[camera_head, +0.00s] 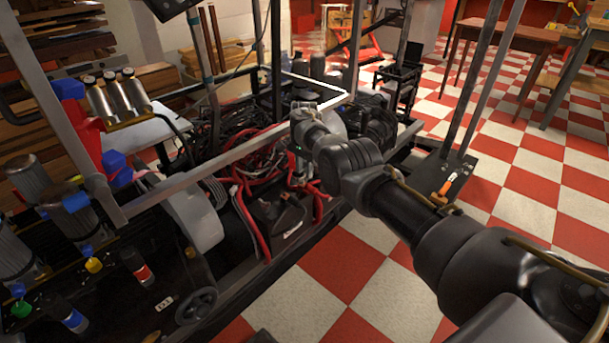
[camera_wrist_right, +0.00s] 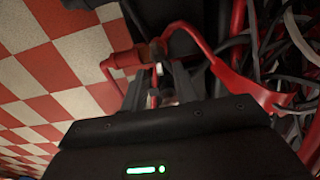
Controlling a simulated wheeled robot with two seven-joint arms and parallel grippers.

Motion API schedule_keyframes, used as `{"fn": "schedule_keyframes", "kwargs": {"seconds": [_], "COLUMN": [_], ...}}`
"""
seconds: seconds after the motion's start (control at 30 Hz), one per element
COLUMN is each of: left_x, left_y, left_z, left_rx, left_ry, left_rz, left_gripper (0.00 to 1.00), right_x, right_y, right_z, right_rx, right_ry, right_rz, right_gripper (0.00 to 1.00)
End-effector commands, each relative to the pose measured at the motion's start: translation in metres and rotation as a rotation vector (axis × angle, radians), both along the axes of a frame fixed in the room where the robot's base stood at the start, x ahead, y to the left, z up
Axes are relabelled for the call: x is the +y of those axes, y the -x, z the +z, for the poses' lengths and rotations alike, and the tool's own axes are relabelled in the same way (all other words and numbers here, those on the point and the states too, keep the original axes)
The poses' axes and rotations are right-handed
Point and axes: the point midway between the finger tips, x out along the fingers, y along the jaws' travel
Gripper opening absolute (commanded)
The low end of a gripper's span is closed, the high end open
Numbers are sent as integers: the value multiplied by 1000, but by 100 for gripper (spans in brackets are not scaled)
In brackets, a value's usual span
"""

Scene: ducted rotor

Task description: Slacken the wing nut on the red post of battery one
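The black battery (camera_head: 281,216) sits low in the frame's middle in the head view, with red cables around it. In the right wrist view a red cable lug or cap (camera_wrist_right: 129,58) lies beside a small metallic post with its nut (camera_wrist_right: 159,69). My right gripper (camera_wrist_right: 158,84) has its two fingers apart, one on each side of that small metal piece. I see no clear contact. The wing nut's wings are too small and dark to make out. My left gripper is not in view.
Tangled red and black cables (camera_wrist_right: 272,60) lie close to the right of the gripper. A metal rail (camera_head: 215,165) and upright posts (camera_head: 487,75) frame the work area. An orange-handled tool (camera_head: 443,188) lies on a dark plate at the right. The checkered floor is open.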

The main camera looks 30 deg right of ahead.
Motion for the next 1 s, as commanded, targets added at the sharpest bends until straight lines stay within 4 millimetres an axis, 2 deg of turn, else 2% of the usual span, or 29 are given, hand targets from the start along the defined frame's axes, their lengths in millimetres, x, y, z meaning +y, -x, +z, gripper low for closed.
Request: {"fn": "schedule_keyframes", "kwargs": {"seconds": [0.1,0.4,0.63,1.0], "left_x": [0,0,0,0], "left_y": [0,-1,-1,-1], "left_z": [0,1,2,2], "left_rx": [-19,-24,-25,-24], "left_ry": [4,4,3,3], "left_rz": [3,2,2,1], "left_gripper": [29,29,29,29], "right_x": [0,0,0,0], "right_y": [0,0,0,-1], "right_z": [-8,-8,-8,-8], "right_rx": [0,-1,-1,-1], "right_ry": [-1,0,0,0], "right_rz": [-1,-1,-1,26], "right_gripper": [29,29,0,0]}}
